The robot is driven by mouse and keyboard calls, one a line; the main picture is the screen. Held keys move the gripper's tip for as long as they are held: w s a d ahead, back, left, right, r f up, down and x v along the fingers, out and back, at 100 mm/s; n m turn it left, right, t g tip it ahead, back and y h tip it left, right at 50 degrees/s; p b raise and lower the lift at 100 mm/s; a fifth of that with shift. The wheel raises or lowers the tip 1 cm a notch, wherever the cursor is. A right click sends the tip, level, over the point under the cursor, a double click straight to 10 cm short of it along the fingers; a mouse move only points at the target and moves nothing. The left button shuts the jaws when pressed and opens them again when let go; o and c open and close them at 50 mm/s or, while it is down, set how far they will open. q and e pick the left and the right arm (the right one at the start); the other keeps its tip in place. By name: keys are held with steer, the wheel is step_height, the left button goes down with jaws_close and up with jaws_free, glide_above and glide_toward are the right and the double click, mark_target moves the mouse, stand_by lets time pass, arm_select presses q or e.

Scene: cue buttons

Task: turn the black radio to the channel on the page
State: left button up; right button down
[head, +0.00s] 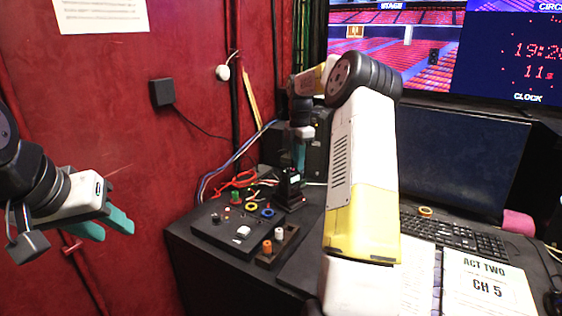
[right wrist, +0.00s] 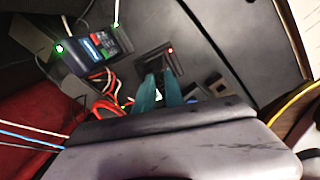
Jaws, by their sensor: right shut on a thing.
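The right wrist view shows these fingers (right wrist: 163,88) close together over a dark part with a red light; the fingers hide the knob. The page (head: 487,287) at the lower right reads "ACT TWO CH 5". My left gripper (head: 107,228) is open and empty in the air at the left, well away from the radio.
A black control panel (head: 232,230) with buttons and a small holder with orange pegs (head: 268,250) lie in front of the radio. Coloured cables (head: 240,180) run behind. A keyboard (head: 455,236) and dark monitor (head: 455,160) are at the right. A red wall bounds the left.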

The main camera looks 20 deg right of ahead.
steer(key=shift+m, duration=0.7)
steer(key=c, duration=1.4)
jaws_free()
steer(key=shift+r, duration=3.95)
